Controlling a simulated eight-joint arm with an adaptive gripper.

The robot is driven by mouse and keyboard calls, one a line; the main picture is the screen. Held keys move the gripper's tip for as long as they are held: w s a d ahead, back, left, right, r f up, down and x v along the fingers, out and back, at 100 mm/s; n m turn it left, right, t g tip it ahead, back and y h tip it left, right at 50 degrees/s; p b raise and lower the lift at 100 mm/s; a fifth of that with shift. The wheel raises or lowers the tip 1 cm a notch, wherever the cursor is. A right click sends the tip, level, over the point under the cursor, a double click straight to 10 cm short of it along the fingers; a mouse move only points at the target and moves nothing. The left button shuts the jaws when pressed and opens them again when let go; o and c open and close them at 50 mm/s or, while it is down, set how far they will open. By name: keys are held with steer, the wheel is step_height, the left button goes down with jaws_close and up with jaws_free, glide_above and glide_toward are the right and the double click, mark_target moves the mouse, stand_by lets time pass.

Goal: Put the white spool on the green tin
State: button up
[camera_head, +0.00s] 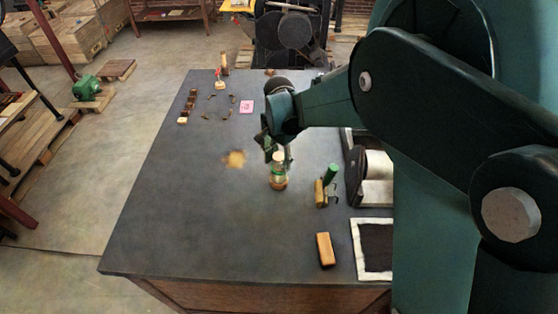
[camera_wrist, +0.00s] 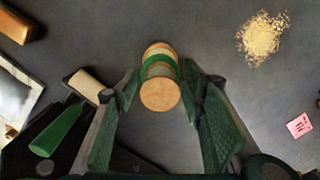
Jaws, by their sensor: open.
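An upright stack stands on the dark table between the fingers of my gripper (camera_wrist: 165,120). Its upper part looks like the white spool (camera_head: 278,158), with a pale wooden end disc that faces the camera in the wrist view (camera_wrist: 160,95). Below it a green band shows, seemingly the green tin (camera_wrist: 160,62), with a tan round part beyond it. The spool appears to rest on the tin, but the exact join is hard to tell. My gripper (camera_head: 277,150) is open, with one finger on each side of the spool; I cannot tell whether either touches.
A brayer with green handle (camera_head: 331,172) and tan roller (camera_head: 319,193) lies just right of the stack. A tan block (camera_head: 325,249) and a white-framed dark panel (camera_head: 374,248) are nearer. A crumbly pile (camera_head: 235,159) lies left. The table's left front is clear.

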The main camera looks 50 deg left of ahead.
mark_target(282, 156)
steer(key=shift+r, duration=0.15)
step_height(282, 156, up, 12)
steer(key=shift+f, duration=0.1)
stand_by(0.5)
stand_by(0.5)
steer(key=w+d+r+t+y, duration=0.1)
steer(key=w+d+r, duration=0.3)
steer(key=d, duration=0.8)
steer(key=w+d+r+t, duration=0.1)
steer(key=w+d+r, duration=0.3)
steer(key=d, duration=0.9)
steer(key=w+d+r+y, duration=0.1)
steer(key=w+d+r, duration=0.35)
steer(key=d, duration=0.75)
steer(key=s+d+r+t, duration=0.1)
steer(key=s+d, duration=0.1)
steer(key=d, duration=0.9)
steer(key=s+d+t, duration=0.2)
steer(key=s+d, duration=0.1)
steer(key=d, duration=0.7)
steer(key=s+d+f+t+h, duration=0.1)
steer(key=s+d+f, duration=0.1)
steer(key=s+d, duration=0.2)
steer(key=s+d+f+t+h, duration=0.1)
steer(key=s+d, duration=0.3)
steer(key=d, duration=0.7)
steer(key=shift+s+f, duration=0.3)
steer(key=shift+f, duration=0.15)
